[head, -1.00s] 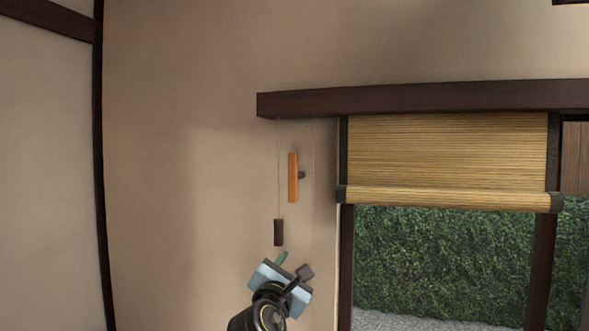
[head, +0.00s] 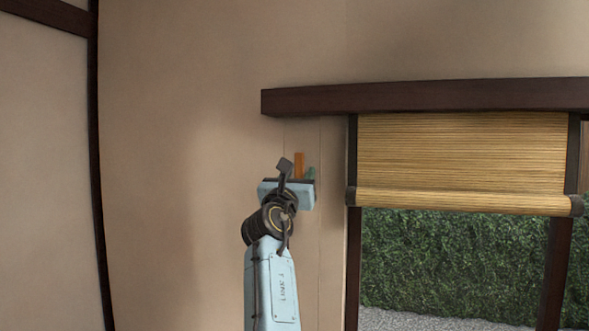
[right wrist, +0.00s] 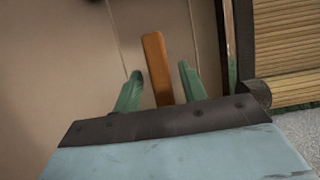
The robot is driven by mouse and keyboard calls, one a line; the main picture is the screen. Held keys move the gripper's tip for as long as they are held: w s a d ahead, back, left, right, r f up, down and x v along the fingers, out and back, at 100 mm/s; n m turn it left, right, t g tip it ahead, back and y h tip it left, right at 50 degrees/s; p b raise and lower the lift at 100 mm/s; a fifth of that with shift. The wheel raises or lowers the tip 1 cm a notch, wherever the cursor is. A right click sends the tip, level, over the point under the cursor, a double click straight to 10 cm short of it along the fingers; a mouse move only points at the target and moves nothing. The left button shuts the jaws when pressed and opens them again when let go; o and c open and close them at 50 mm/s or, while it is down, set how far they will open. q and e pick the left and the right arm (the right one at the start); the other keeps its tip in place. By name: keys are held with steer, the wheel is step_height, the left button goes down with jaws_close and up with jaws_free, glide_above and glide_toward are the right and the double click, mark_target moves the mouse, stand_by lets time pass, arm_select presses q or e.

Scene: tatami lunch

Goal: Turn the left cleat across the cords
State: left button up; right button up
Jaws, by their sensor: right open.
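The orange cleat (head: 299,160) is upright on the beige wall left of the window. Its lower part is hidden behind my right gripper (head: 297,174) in the head view. In the right wrist view the cleat (right wrist: 154,52) stands between the two green fingers of the open right gripper (right wrist: 160,72), with a gap on each side. Thin pale cords (right wrist: 192,28) run along the wall on either side of the cleat. The dark cord pull is hidden in the head view. My left gripper is not in view.
A dark wooden beam (head: 420,96) runs above the cleat. A bamboo blind (head: 460,155) hangs partly lowered to the right, over a window with a hedge (head: 450,255) outside. The wall to the left is bare.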

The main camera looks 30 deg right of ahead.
steer(key=shift+x, duration=1.25)
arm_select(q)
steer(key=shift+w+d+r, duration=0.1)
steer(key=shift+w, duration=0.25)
arm_select(e)
steer(key=shift+s, duration=0.1)
jaws_close()
